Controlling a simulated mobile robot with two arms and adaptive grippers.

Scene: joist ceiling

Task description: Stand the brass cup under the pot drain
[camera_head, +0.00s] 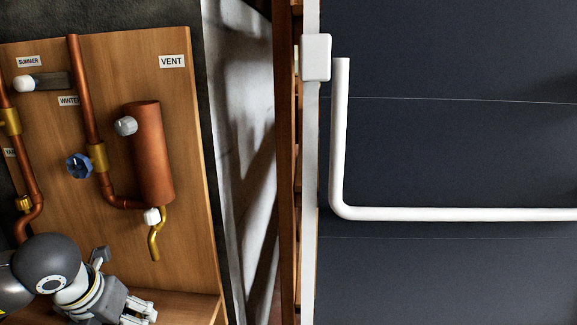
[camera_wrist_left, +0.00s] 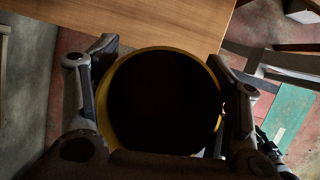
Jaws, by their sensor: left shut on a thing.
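The pot is an upright copper cylinder (camera_head: 152,155) on the wooden board in the head view. Its drain, a bent brass spout (camera_head: 156,238), hangs below it beside a white knob (camera_head: 152,216). My left gripper (camera_head: 140,312) is at the bottom edge, below and a little left of the spout. In the left wrist view my left gripper (camera_wrist_left: 160,54) is shut around the brass cup (camera_wrist_left: 160,105), with a finger on each side. I see the cup's yellow rim and dark inside. I cannot make out the cup in the head view. My right gripper is not in view.
The board (camera_head: 190,130) carries copper pipes, a blue valve knob (camera_head: 79,166), a grey knob (camera_head: 126,126) and a VENT label (camera_head: 172,61). A wooden ledge (camera_head: 185,303) runs along its foot. A white rail (camera_head: 440,213) crosses dark panels at right.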

